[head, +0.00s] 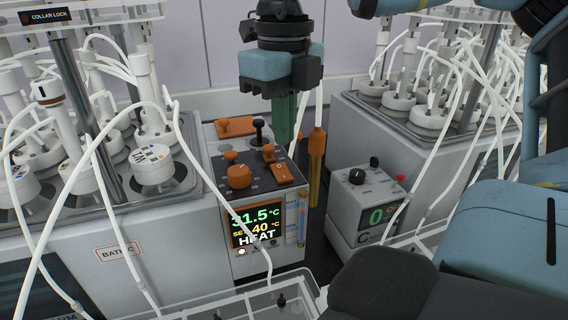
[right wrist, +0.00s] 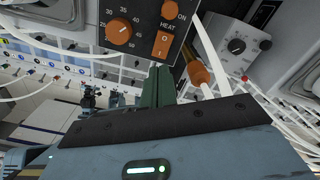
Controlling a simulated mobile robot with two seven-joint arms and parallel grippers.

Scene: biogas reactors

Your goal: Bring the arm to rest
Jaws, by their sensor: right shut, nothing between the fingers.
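My right gripper (head: 285,132) hangs in the upper middle of the head view, with its green fingers pointing down and closed together, empty. Its fingers also show in the right wrist view (right wrist: 158,84). They are near the right side of the heater control unit (head: 262,222); whether they touch it I cannot tell. The unit has an orange dial (head: 238,176), an orange rocker switch (head: 284,173) and a display reading 31.5 °C, set 40 °C, HEAT. My left gripper is out of view.
An orange-capped probe (head: 317,142) stands just right of the fingers. A smaller grey unit (head: 365,205) with a black knob stands further right. Baths with white-capped bottles flank both sides (head: 155,165), (head: 432,108). White tubes cross the foreground, with a clear tray (head: 240,305) in front.

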